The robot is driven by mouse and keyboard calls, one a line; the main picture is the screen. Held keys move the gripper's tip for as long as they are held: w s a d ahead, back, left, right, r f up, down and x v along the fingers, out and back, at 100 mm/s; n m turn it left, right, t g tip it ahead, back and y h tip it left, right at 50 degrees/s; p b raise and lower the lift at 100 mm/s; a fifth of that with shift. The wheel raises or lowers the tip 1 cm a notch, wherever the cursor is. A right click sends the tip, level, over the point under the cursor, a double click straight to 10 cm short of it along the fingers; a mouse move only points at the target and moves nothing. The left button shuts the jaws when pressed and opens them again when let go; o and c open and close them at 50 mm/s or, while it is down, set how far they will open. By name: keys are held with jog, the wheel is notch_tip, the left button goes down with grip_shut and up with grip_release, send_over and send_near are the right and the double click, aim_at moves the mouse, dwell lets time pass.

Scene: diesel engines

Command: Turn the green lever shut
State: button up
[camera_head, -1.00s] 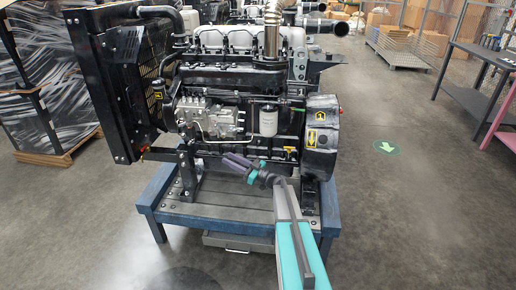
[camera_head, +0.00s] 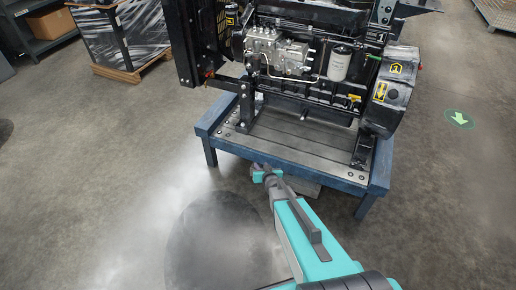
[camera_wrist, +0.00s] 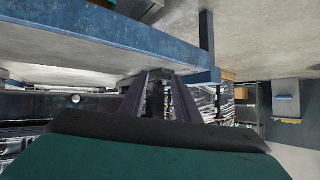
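A small green part (camera_head: 373,58), seemingly the green lever, shows on the engine (camera_head: 300,75) to the right of the white filter (camera_head: 340,63) in the head view. It is too small for me to tell its exact position. My gripper (camera_wrist: 157,76) shows two dark fingers with a gap between them in the wrist view, and nothing is held. In the head view my gripper end is by the front edge of the bench, well below and left of the green part and apart from it. The lever cannot be made out in the wrist view.
The engine stands on a blue-framed bench (camera_head: 280,160), whose edge (camera_wrist: 100,35) passes close to my fingers in the wrist view. A yellow handle (camera_head: 354,97) sits low on the engine. A wrapped pallet (camera_head: 130,38) stands back left.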

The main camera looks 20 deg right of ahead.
jog(key=s+a+f+g, duration=0.1)
jog(key=s+f+g, duration=0.3)
jog(key=s, duration=0.7)
jog(key=s+a+f+n+g, duration=0.1)
jog(key=s+a+f+g, duration=0.2)
jog(key=s, duration=0.8)
jog(key=s+f+g, duration=0.4)
jog(key=s+g, duration=0.2)
jog(key=s, duration=0.5)
jog(key=s+a+r+g, duration=0.1)
jog(key=s+a+g, duration=0.1)
jog(key=s, duration=0.4)
jog(key=s+a+r+n+g, duration=0.1)
jog(key=s+a+r+g, duration=0.1)
jog(key=s, duration=0.4)
jog(key=shift+s+a+r+y, duration=0.3)
jog(key=shift+a, duration=0.05)
